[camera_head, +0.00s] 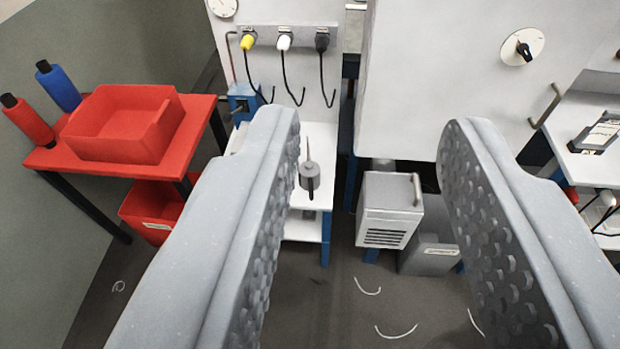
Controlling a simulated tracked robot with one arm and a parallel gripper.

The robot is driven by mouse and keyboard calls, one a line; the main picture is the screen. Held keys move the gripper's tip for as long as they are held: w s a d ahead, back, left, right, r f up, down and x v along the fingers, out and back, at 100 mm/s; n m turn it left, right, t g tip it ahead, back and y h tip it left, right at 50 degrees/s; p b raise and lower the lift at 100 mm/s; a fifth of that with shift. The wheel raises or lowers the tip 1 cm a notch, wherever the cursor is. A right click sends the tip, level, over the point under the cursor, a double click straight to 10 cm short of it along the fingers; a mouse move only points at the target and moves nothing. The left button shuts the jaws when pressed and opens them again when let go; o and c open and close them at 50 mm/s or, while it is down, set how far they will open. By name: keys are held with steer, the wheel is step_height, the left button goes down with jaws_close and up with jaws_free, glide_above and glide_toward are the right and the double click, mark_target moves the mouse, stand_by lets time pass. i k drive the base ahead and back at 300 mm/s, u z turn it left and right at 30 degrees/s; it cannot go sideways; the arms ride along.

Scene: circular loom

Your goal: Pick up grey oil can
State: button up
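The grey oil can (310,180) stands on a white shelf table (303,227) near the middle of the view. It has a thin spout pointing up and a dark part on its near side. My gripper (372,150) is open and empty, with its two grey dimpled fingers wide apart. The can is well beyond the fingers and shows just right of the left finger. The left finger hides the left part of the white table.
A red table (200,127) at the left holds a red bin (122,128), a blue bottle (58,86) and a red bottle (27,122). Yellow, white and black plugs with cables hang on the panel behind. A grey vented box (388,212) stands right of the white table.

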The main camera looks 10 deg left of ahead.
mark_target(309, 170)
steer(key=u, duration=0.05)
steer(key=k, duration=0.5)
steer(key=u, duration=1.8)
steer(key=i, duration=1.05)
steer(key=z, duration=1.5)
steer(key=i, duration=1)
steer(key=u, duration=0.1)
